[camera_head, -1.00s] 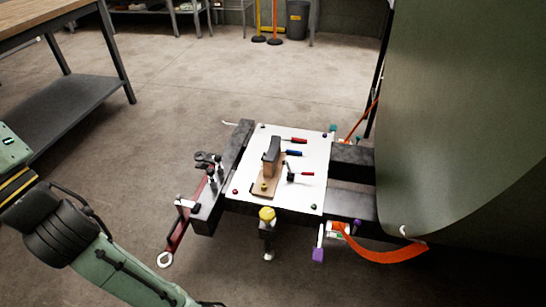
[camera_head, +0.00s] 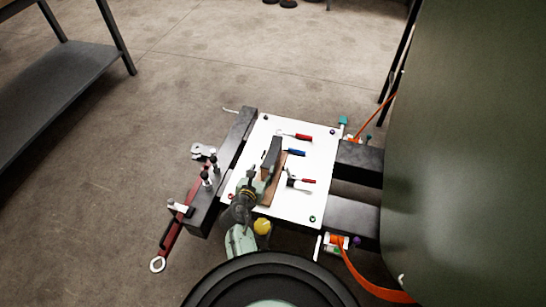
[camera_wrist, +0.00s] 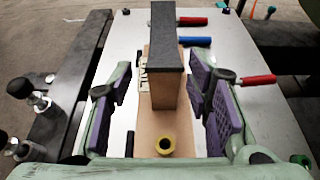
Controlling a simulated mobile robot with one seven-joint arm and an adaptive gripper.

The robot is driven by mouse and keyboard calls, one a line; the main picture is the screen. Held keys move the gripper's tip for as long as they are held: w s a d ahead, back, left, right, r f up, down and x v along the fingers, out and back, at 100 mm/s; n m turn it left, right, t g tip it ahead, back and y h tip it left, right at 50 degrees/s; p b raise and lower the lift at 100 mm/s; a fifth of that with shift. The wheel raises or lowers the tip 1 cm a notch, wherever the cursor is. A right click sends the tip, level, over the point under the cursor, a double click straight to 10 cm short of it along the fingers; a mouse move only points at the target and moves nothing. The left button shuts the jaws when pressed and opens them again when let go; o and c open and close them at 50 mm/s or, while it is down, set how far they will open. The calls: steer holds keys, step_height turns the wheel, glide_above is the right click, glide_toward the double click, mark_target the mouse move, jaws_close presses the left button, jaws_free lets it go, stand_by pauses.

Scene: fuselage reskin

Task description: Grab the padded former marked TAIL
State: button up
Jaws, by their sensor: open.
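The padded former (camera_wrist: 166,48) stands upright on a wooden base in the wrist view: a tan wood block with a dark grey pad on top. Pale lettering shows on its left side, only partly readable. My gripper (camera_wrist: 160,88) is open, with one purple-padded finger on each side of the former and a gap on both sides. In the head view the former (camera_head: 272,154) is on the white board, and my gripper (camera_head: 258,183) partly covers its near end.
The white board (camera_head: 312,150) also carries red-handled tools (camera_head: 303,136) and a blue-handled tool (camera_head: 296,152) right of the former. Dark beams (camera_head: 232,150) flank it, with clamps at left. A large green curved panel (camera_head: 465,140) rises at right. An orange strap (camera_head: 370,288) hangs below.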

mark_target(270, 159)
steer(key=x, duration=0.4)
steer(key=shift+w+d+f, duration=0.15)
steer(key=shift+d+f, duration=0.2)
steer(key=shift+f+b+x, duration=0.15)
steer(key=shift+b+x, duration=0.1)
steer(key=shift+x, duration=1.25)
steer(key=shift+f+b+x, duration=0.1)
steer(key=shift+b+x, duration=0.15)
steer(key=shift+x, duration=1.25)
steer(key=shift+c, duration=0.2)
jaws_close()
steer(key=shift+a+r, duration=0.1)
